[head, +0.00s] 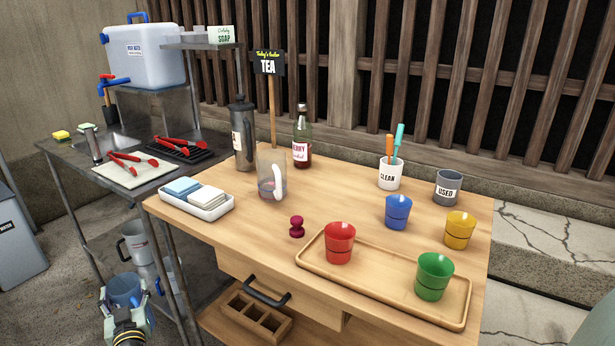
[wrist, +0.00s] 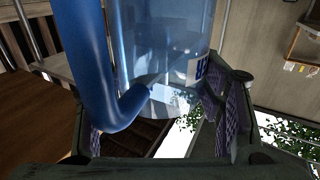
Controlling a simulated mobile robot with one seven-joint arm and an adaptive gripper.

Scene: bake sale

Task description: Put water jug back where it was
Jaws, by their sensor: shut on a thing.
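The water jug, clear with a blue tint and a blue handle, is in my gripper (head: 127,308) at the lower left of the head view. There the jug (head: 124,288) is seen beside the metal stand, below its worktop. In the wrist view the jug (wrist: 165,45) fills the middle, with its blue handle (wrist: 88,55) at left and part of a blue-lettered label. My gripper (wrist: 160,125) is shut on the jug, a finger on either side. The jug's base and contents are hard to make out.
A grey labelled pitcher (head: 135,240) stands on the metal stand's lower shelf, close behind the held jug. The worktop above holds red tongs (head: 133,158) and a white board. The wooden table (head: 350,200) bears a clear jug (head: 272,178), cups and a tray (head: 385,285).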

